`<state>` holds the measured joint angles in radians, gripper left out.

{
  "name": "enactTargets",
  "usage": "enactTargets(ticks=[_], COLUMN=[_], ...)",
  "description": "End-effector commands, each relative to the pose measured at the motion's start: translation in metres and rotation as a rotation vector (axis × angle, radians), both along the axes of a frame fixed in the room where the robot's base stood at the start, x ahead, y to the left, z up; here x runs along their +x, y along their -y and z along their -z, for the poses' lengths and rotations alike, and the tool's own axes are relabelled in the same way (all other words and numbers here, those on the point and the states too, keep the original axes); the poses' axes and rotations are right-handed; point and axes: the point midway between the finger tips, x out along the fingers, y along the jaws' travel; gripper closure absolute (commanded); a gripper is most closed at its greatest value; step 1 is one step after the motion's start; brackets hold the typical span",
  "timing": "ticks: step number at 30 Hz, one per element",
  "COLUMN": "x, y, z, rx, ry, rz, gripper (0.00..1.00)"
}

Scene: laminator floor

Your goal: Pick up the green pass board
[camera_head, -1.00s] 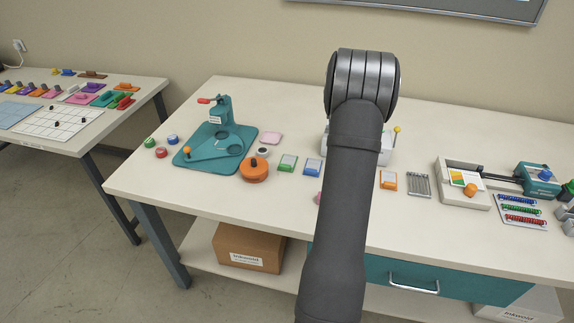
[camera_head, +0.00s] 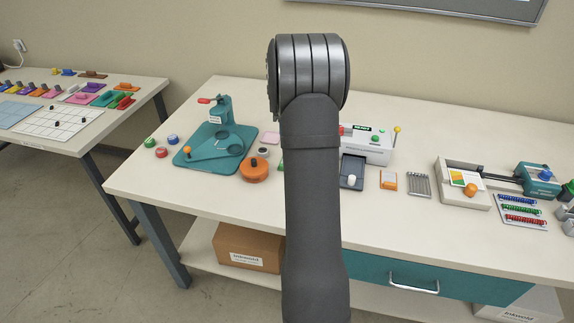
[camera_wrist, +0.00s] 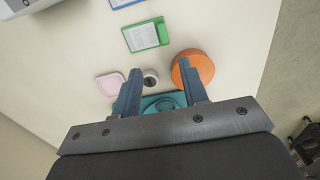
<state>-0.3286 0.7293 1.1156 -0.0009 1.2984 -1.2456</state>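The green pass board (camera_wrist: 145,35) lies flat on the table in the wrist view, a green board with a white face. In the head view only a green sliver (camera_head: 281,163) of it shows beside my arm. My gripper (camera_wrist: 160,66) is open and empty, its two dark fingers spread apart. The board is ahead of the fingertips in the wrist view, not between them. In the head view my arm hides the gripper.
An orange round container (camera_wrist: 197,66) appears beside the right finger. A small round pot (camera_wrist: 150,78) and a pink pad (camera_wrist: 110,84) are nearby. A teal press (camera_head: 215,140) stands left of my arm. The white machine (camera_head: 368,148) stands right of it.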

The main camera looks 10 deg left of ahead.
Motion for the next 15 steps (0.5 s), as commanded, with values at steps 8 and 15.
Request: enactTargets(ticks=[8, 15], x=[-0.001, 0.0], y=[0.0, 0.0], z=[0.061, 0.082], rx=[0.0, 0.001], ry=[-0.002, 0.001], rz=[0.002, 0.003], gripper=[0.6, 0.6])
